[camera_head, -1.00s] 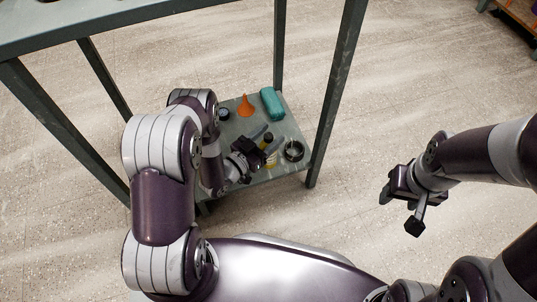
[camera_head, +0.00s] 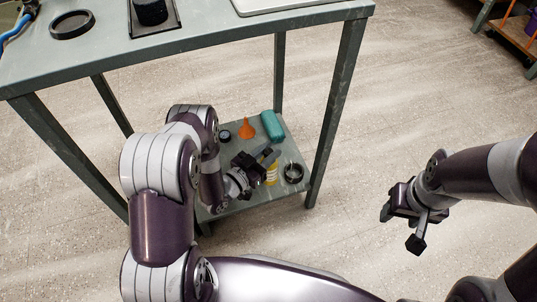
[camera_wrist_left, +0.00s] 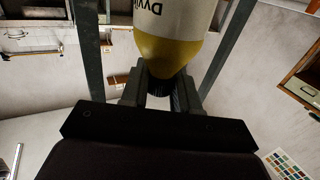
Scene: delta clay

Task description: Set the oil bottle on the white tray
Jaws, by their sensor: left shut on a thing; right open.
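The oil bottle, yellow with a white label, (camera_head: 271,176) is at the lower shelf of the grey table. My left gripper (camera_head: 264,160) is shut on its neck and dark cap. In the left wrist view the bottle (camera_wrist_left: 172,45) shows between the two fingers, its cap end toward the gripper. I cannot tell whether its base touches the shelf. A white tray (camera_head: 284,5) lies on the tabletop at the top edge of the head view, mostly cut off. My right gripper (camera_head: 401,228) is open and empty over the floor at right.
The lower shelf (camera_head: 243,204) also holds an orange funnel (camera_head: 246,130), a teal case (camera_head: 271,125), a dark ring-shaped dish (camera_head: 293,173) and a small round item (camera_head: 225,135). The tabletop (camera_head: 200,32) and its legs stand around and above my left arm.

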